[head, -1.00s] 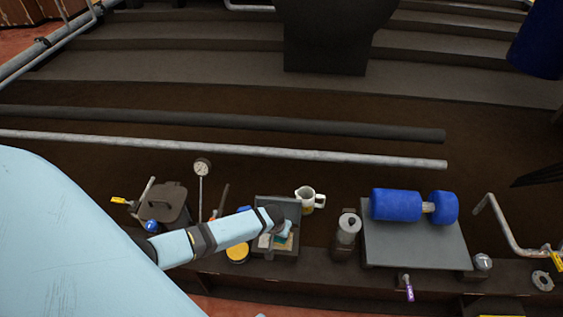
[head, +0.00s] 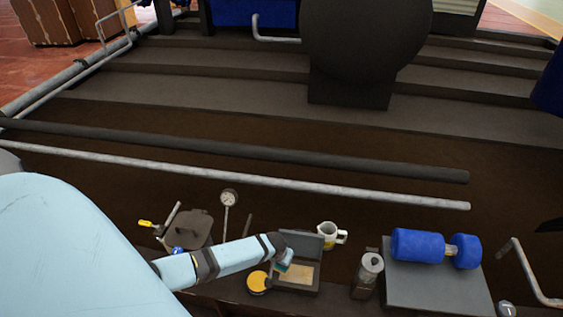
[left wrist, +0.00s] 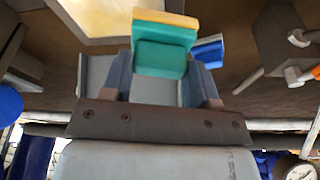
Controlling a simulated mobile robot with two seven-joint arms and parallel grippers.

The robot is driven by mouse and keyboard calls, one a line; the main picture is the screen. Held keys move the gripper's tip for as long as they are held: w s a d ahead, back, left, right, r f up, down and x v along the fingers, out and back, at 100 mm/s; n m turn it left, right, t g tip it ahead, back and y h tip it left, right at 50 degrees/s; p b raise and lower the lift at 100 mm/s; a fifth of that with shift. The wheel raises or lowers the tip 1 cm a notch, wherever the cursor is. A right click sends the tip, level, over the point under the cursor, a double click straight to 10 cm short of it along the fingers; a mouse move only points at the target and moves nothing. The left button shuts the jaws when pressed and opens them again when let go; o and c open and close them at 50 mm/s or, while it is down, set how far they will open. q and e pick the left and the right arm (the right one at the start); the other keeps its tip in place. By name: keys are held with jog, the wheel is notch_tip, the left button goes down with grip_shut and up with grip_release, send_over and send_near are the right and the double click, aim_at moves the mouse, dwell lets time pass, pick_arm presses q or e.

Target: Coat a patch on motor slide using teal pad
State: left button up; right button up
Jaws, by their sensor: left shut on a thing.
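My left gripper (head: 284,255) is shut on the teal pad (head: 286,264), a small block with an orange-yellow layer on one face. In the left wrist view the pad (left wrist: 164,45) sits between the two fingers of the left gripper (left wrist: 163,75). In the head view it shows over the left part of an open grey box with a tan inside (head: 298,274); I cannot tell whether it touches. A grey slide plate (head: 430,288) at the right bears a blue motor-like body (head: 418,245). My right gripper is not in view.
A white mug (head: 328,234) stands behind the box and a grey canister (head: 368,273) to its right. A round yellow tin (head: 257,282) is just left of the box. A dial gauge (head: 229,198) stands behind. A bent pipe (head: 530,275) is at the far right.

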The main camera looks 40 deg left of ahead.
pick_arm(q)
notch_tip(320, 180, up, 2)
jog(key=shift+r+p, duration=0.1)
jog(key=shift+p, duration=0.6)
notch_tip(320, 180, up, 2)
jog(key=shift+r+p, duration=0.1)
jog(key=shift+p, duration=1.05)
jog(key=shift+r+p, duration=0.55)
jog(key=shift+f, duration=0.1)
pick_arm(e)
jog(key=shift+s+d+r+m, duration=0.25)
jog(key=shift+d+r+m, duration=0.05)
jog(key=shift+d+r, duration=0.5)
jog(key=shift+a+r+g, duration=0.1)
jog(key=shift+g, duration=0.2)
